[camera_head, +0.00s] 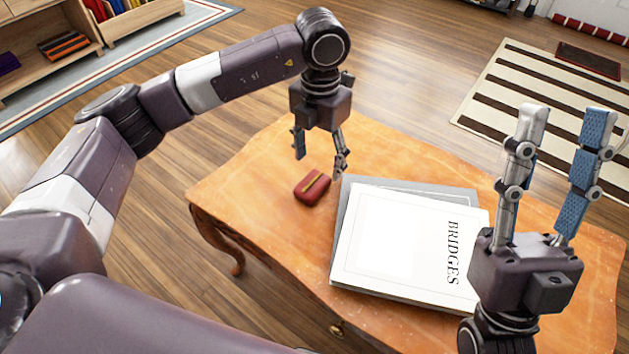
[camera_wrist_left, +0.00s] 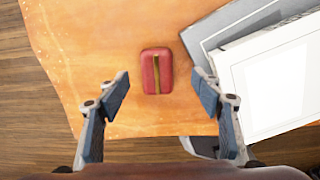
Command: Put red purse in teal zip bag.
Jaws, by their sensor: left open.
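The red purse (camera_head: 312,188) is small, with a gold-brown stripe down its middle. It lies on the wooden table at the left of the books, and the left wrist view shows it (camera_wrist_left: 157,71) ahead of and between my left fingers. My left gripper (camera_head: 319,168) is open and empty, above and close to the purse; its fingers also show in the left wrist view (camera_wrist_left: 160,92). My right gripper (camera_head: 565,115) is raised at the right, fingers pointing up, apart and empty. I see no teal zip bag in either view.
The orange wooden table (camera_head: 250,175) holds a stack of books, the top one a white book (camera_head: 390,240) lettered BRIDGES, close right of the purse. Table surface left of the purse is clear. A striped rug (camera_head: 530,95) and shelves (camera_head: 50,40) stand farther off.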

